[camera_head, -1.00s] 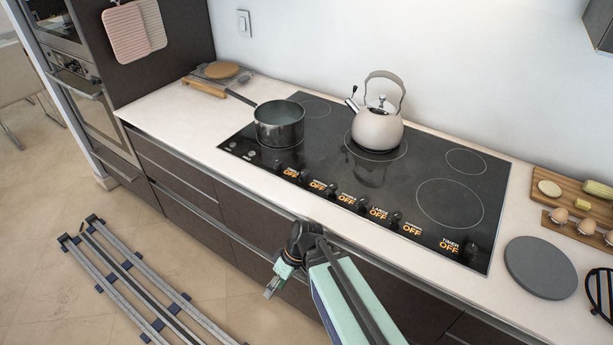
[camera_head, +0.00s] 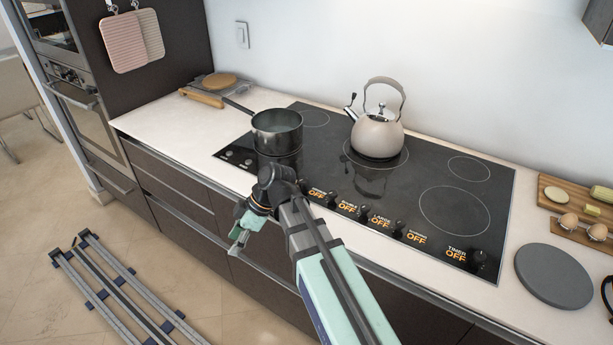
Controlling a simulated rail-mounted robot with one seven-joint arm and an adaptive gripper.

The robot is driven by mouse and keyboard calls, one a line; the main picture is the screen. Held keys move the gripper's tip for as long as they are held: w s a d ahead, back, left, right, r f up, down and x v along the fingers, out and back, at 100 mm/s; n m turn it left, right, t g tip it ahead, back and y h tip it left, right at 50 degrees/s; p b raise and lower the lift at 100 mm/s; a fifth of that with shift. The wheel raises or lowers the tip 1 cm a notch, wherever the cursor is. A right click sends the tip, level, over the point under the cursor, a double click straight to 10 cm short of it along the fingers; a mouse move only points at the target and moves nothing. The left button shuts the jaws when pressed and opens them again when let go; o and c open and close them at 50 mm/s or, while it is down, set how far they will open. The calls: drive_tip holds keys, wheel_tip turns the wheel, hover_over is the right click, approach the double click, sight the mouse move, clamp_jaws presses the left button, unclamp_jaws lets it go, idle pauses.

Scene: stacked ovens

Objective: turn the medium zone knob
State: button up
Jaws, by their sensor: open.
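A row of black knobs with orange OFF labels runs along the front of the black glass cooktop (camera_head: 400,190). The visible knobs include one at the left (camera_head: 334,200), ones further right, and a timer knob (camera_head: 478,257) at the right end. The small words over most labels are too blurred to read, so I cannot tell which is the medium zone knob. My arm covers the left end of the row. My gripper (camera_head: 238,243) is open and empty, pointing down in front of the drawers, left of and below the knobs, touching none.
A kettle (camera_head: 377,133) stands near the middle. A round grey board (camera_head: 553,275) and a wooden board with eggs (camera_head: 565,222) lie at the right. The left counter front is clear.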

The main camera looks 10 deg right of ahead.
drive_tip(key=shift+n+t+h, duration=0.3)
drive_tip(key=shift+n+h, duration=0.1)
drive_tip(key=shift+h, duration=0.5)
drive_tip(key=w+d+r+p, duration=0.1)
drive_tip(key=w+d+r, duration=0.2)
drive_tip(key=d+r, duration=0.1)
drive_tip(key=w+d+r, duration=0.3)
drive_tip(key=d+r, duration=0.1)
drive_tip(key=d, duration=0.1)
drive_tip(key=w+d+r+p, duration=0.1)
drive_tip(key=w+d+r, duration=0.3)
drive_tip(key=d, duration=0.1)
drive_tip(key=shift+d+r+p, duration=0.1)
drive_tip(key=shift+r+p, duration=0.25)
wheel_tip(320, 180, up, 11)
drive_tip(key=p, duration=0.2)
hover_over(304, 179)
drive_tip(key=d, duration=0.7)
drive_tip(key=shift+h, duration=0.4)
drive_tip(key=p+x, duration=0.3)
drive_tip(key=x, duration=1.4)
drive_tip(key=shift+w, duration=0.1)
clamp_jaws()
